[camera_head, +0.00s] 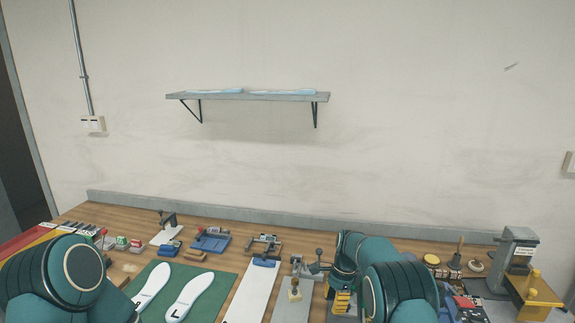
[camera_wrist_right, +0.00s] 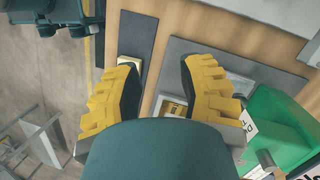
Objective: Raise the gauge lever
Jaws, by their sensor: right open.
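A small grey metal fixture (camera_head: 308,268) with round-knobbed levers stands near the back of the bench, just left of my right arm. It may be the gauge, but I cannot tell for sure which part is its lever. My right gripper (camera_head: 342,300) points down over the bench to the right of this fixture, partly hidden by my arm. In the right wrist view its yellow fingers (camera_wrist_right: 163,92) are spread apart with nothing held between them. A dark grey plate and a small yellow-labelled block (camera_wrist_right: 173,108) lie below them. My left gripper is outside the views.
A green mat (camera_head: 222,283) holds two white insoles (camera_head: 190,295). A white board (camera_head: 250,290) lies beside it. Several small fixtures line the back. A grey and yellow press (camera_head: 523,250) stands at the right. A wall shelf (camera_head: 247,97) hangs above.

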